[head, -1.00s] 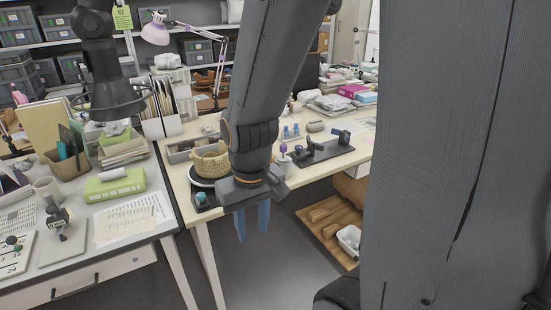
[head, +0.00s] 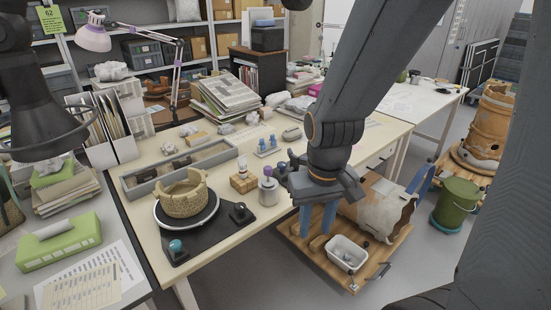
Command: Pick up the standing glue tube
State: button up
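My gripper (head: 316,226) hangs in front of the table's front edge, over the floor side, with its two blue fingers pointing down. The fingers are apart with nothing between them. I cannot tell for sure which item is the glue tube. A small whitish upright item (head: 242,166) stands at a wooden block (head: 243,184) on the table, left of my gripper. Next to it stands a grey jar with a purple top (head: 268,188). Two small blue upright items (head: 268,145) stand farther back. My gripper touches none of these; my wrist hides part of the table behind it.
A woven basket-like pot (head: 185,198) sits on a dark round stand at the table's front left. A grey divided tray (head: 148,184) lies behind it. A wooden board (head: 376,268) with a white tub (head: 347,252) is low beneath my gripper. A green bucket (head: 457,204) stands at right.

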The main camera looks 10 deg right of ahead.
aim_at(242, 160)
jog(key=z, duration=0.1)
jog(key=i, duration=1.1)
jog(key=u, duration=0.65)
